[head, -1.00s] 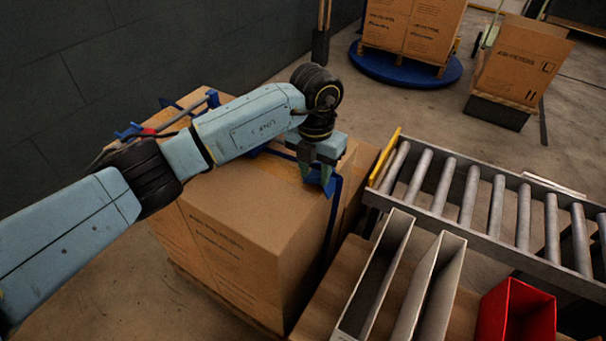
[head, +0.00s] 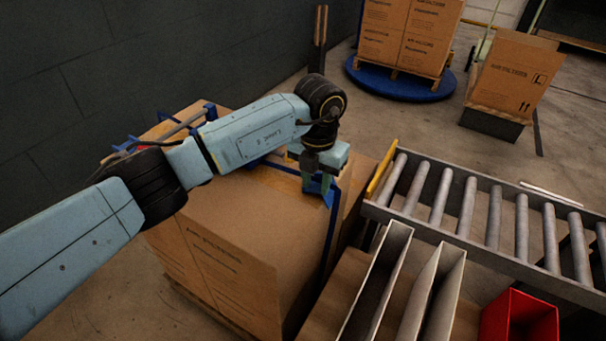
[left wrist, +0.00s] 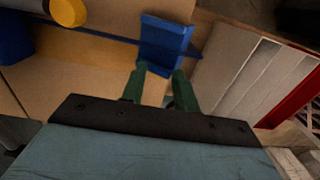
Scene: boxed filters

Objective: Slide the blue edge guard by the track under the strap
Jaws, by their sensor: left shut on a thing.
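The blue edge guard (left wrist: 164,45) sits at the top edge of the carton stack, on the side toward the roller track, and its lower part shows in the head view (head: 329,198). My left gripper (left wrist: 160,76) is shut on it, with the green fingertips at its near end; in the head view the gripper (head: 318,184) points down at the carton edge. The blue strap (left wrist: 100,32) runs across the carton top to the guard and down the side (head: 331,235). Whether the strap lies over the guard is unclear. My right gripper is not in view.
The roller track (head: 470,205) with a yellow end plate (head: 382,172) stands right of the cartons (head: 235,235). Grey upright trays (head: 378,285) and a red bin (head: 518,318) sit in front of it. A blue tool or bracket (head: 205,115) lies at the stack's far left.

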